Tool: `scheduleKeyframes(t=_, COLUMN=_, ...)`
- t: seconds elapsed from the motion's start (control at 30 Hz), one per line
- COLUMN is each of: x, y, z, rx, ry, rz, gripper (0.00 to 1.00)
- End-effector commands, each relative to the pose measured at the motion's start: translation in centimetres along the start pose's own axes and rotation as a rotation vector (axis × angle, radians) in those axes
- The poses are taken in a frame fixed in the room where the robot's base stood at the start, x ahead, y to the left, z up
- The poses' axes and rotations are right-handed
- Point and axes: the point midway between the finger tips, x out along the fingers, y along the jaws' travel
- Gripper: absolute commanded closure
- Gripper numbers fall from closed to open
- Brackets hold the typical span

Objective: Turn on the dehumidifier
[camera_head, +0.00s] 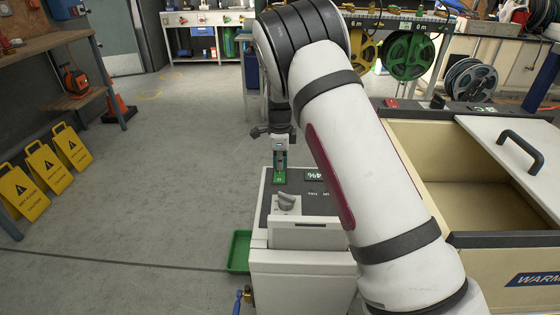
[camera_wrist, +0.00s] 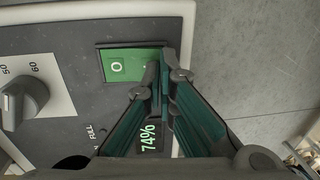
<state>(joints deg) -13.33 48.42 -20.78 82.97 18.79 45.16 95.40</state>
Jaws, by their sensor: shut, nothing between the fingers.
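The dehumidifier (camera_head: 300,262) is a white box with a dark top panel, standing on the floor below my arm. On the panel in the wrist view are a green rocker switch (camera_wrist: 118,66) marked "O", a grey dial (camera_wrist: 24,100) with 50 and 60 marks, and a lit display (camera_wrist: 148,141) reading 74%. My gripper (camera_wrist: 163,78) is shut and empty, its fingertips over the right end of the switch and hiding that end. Whether they touch it I cannot tell. In the head view my gripper (camera_head: 281,158) points down at the switch (camera_head: 280,180).
A green tray (camera_head: 238,252) lies on the floor left of the dehumidifier. A cream chest (camera_head: 410,150) with a sliding lid stands close at right. Yellow caution signs (camera_head: 48,168) stand far left. The grey floor between is clear.

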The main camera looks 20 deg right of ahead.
Motion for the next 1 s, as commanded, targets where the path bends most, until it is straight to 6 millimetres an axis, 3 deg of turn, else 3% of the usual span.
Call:
scheduleKeyframes(t=0.67, x=0.8, y=-0.2, z=0.0, rx=0.0, ry=0.0, rz=0.001, gripper=1.0)
scheduleKeyframes(t=1.0, x=-0.5, y=-0.3, z=0.0, rx=0.0, ry=0.0, rz=0.0, gripper=1.0)
